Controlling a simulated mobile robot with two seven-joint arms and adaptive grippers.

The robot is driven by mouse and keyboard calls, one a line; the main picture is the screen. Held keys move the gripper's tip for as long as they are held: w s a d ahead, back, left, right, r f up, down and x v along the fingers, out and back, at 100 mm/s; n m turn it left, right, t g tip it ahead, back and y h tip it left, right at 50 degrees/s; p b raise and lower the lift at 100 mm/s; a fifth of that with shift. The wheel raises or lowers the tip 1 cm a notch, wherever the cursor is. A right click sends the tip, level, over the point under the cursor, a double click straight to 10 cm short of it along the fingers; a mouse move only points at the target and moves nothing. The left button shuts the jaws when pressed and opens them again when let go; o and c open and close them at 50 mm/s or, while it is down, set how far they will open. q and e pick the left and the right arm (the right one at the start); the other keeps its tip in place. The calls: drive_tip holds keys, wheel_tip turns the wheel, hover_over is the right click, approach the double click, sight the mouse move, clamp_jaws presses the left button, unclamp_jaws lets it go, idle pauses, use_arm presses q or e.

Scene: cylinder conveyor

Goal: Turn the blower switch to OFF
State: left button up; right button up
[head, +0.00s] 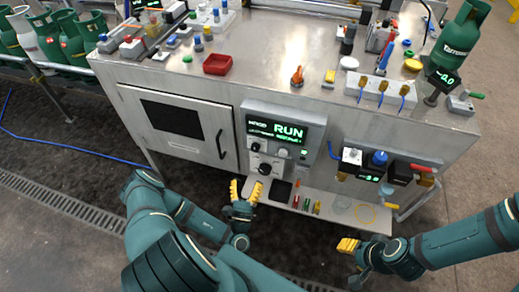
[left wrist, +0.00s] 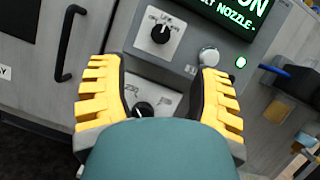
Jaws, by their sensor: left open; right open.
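A control panel (head: 284,128) on the grey cabinet front has a green display reading RUN. Below the display are an upper black rotary knob (head: 256,147) and a lower black knob (head: 264,169). In the left wrist view the upper knob (left wrist: 161,34) sits on a white label plate, and the lower knob (left wrist: 143,108) is partly hidden by my gripper. The lettering is too small to tell which is the blower switch. My left gripper (head: 246,191) is open and empty, just in front of the lower knob. My right gripper (head: 348,246) is open and empty, lower right.
A shelf (head: 325,199) with small tools juts out below the panel. A cabinet door with a black handle (head: 220,144) is left of the panel. A valve unit (head: 378,167) is to the right. The worktop above holds a red tray (head: 217,65) and several small parts.

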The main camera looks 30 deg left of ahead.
sight(254, 149)
use_arm(q)
drive_tip(key=b+x, duration=0.1)
drive_tip(key=x, duration=1.1)
drive_tip(key=shift+w+r, duration=0.2)
drive_tip(key=shift+w, duration=0.15)
clamp_jaws()
